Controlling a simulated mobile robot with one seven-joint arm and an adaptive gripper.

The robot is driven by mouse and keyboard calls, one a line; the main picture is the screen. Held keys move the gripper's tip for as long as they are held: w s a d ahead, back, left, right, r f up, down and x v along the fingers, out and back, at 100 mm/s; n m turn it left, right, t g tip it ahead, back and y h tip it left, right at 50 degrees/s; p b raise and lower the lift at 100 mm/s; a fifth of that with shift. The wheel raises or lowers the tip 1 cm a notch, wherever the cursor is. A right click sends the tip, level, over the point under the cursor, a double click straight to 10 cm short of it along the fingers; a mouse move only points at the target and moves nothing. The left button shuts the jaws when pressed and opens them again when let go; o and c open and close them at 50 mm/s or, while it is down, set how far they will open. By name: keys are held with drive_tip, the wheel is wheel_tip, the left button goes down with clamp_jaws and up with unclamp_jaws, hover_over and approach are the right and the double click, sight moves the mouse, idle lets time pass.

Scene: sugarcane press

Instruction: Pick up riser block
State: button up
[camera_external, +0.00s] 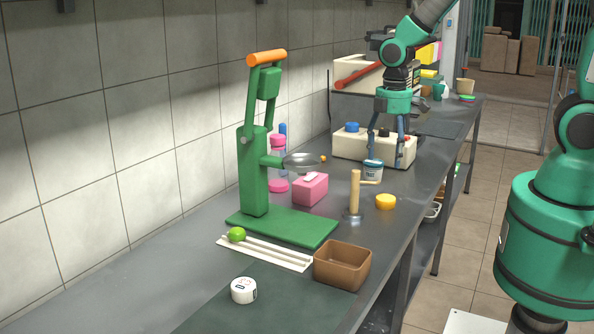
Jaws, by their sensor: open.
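I cannot tell for certain which thing is the riser block. A pink block-shaped box (310,189) with a white patch on top sits on the counter, right of the green press (252,170). A long cream box (347,146) with blue and black parts on top lies farther back. My gripper (387,151) points down, its two dark fingers apart, in front of or over the cream box's right part. A white tub with a blue band (372,171) stands just below the left finger in the picture.
A pink-lidded bottle stands behind the press. A tiled wall bounds the left.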

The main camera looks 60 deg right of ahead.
drive_tip(key=b, duration=0.2)
hover_over(386, 198)
wheel_tip(386, 198, down, 8)
drive_tip(key=shift+w+r, duration=0.1)
drive_tip(key=shift+r, duration=0.05)
drive_tip(key=shift+f+b, duration=0.75)
drive_tip(key=shift+f, duration=1.85)
drive_tip(key=c, duration=1.3)
